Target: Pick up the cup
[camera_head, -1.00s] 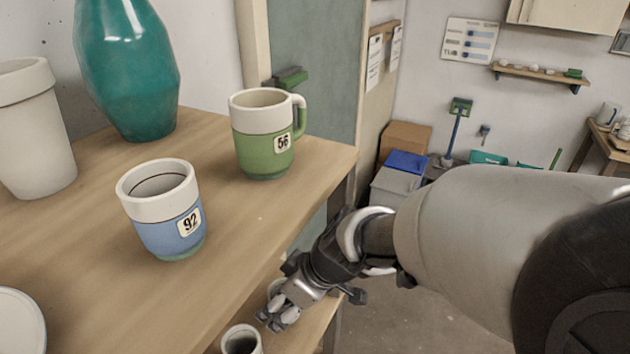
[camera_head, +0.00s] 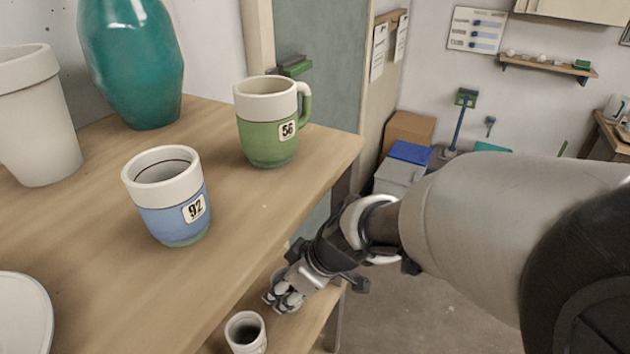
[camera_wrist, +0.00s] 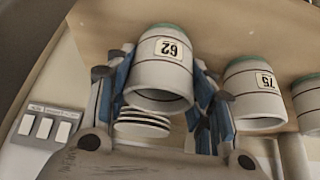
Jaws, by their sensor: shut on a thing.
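In the wrist view, a white cup numbered 62 (camera_wrist: 165,76) with a greenish base sits between the two blue-padded fingers of my gripper (camera_wrist: 164,88). The gripper is shut on its sides. In the head view, my gripper (camera_head: 285,297) is low beside the upper shelf, over the lower shelf. There the held cup is mostly hidden by the fingers.
A cup numbered 75 (camera_wrist: 254,90) stands close to the held cup, with another at the picture's right edge (camera_wrist: 308,100). A stack of plates (camera_wrist: 142,124) shows behind the held cup. A teal vase (camera_head: 132,65) and grey pot (camera_head: 38,125) stand on the upper shelf.

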